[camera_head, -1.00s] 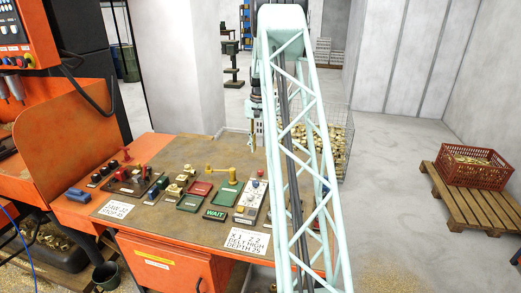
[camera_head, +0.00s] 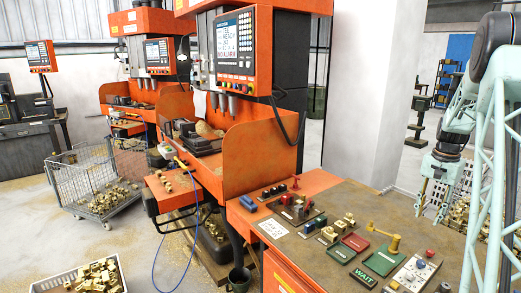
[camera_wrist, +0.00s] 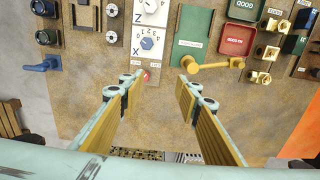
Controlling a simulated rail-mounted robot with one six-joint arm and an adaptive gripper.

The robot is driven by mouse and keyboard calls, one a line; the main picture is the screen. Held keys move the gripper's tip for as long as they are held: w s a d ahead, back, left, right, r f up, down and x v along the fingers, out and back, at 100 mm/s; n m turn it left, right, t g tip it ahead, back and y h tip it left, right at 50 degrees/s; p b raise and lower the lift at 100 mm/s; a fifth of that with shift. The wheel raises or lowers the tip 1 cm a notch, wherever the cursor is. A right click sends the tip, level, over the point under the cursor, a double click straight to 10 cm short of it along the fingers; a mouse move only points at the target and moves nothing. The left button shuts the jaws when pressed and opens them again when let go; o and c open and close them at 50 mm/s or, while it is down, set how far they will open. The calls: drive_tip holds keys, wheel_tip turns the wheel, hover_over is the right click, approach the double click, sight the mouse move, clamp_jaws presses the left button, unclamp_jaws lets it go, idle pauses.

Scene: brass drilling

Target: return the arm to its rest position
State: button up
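My gripper (camera_head: 431,196) hangs at the right of the head view, above the bench's far right side, below my pale green lattice arm. In the wrist view my gripper (camera_wrist: 160,88) has its two yellow-padded fingers wide apart. Nothing is between them; the brown bench top (camera_wrist: 160,115) shows through the gap. The fingers look clear of the bench, though the exact height is hard to tell. Part of my arm is cut off by the right edge of the head view.
A brass crank-shaped piece (camera_head: 385,241) lies near a green tray (camera_head: 383,262) and a red tray (camera_head: 355,242) on the bench. A control panel (camera_head: 413,273) stands beside them. A wire basket of brass parts (camera_head: 460,212) is behind my gripper. The orange drilling machine (camera_head: 250,150) rises left.

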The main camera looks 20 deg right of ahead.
drive_tip(key=w+a+r+n+b, duration=0.1)
drive_tip(key=a+r+n, duration=0.1)
drive_tip(key=a+r, duration=0.65)
drive_tip(key=a+r+n+b, duration=0.1)
drive_tip(key=a+r, duration=0.4)
drive_tip(key=a, duration=0.6)
drive_tip(key=s+a+r+n+t, duration=0.1)
drive_tip(key=s+a+r+n, duration=0.2)
drive_tip(key=a, duration=0.6)
drive_tip(key=s+a+r+t, duration=0.1)
drive_tip(key=s+a+r, duration=0.25)
drive_tip(key=a, duration=0.45)
drive_tip(key=s+a+r+n+t+b, duration=0.1)
drive_tip(key=s+a+n+b, duration=0.15)
drive_tip(key=s+a, duration=0.8)
drive_tip(key=s+a+r+n+b, duration=0.1)
drive_tip(key=s+a+n, duration=0.2)
drive_tip(key=s+a, duration=0.75)
drive_tip(key=s+a+f+n, duration=0.2)
drive_tip(key=s+a+f, duration=0.2)
drive_tip(key=s, duration=0.5)
drive_tip(key=shift+a+t+b, duration=0.3)
drive_tip(key=shift+a+t, duration=0.1)
drive_tip(key=shift+a, duration=0.25)
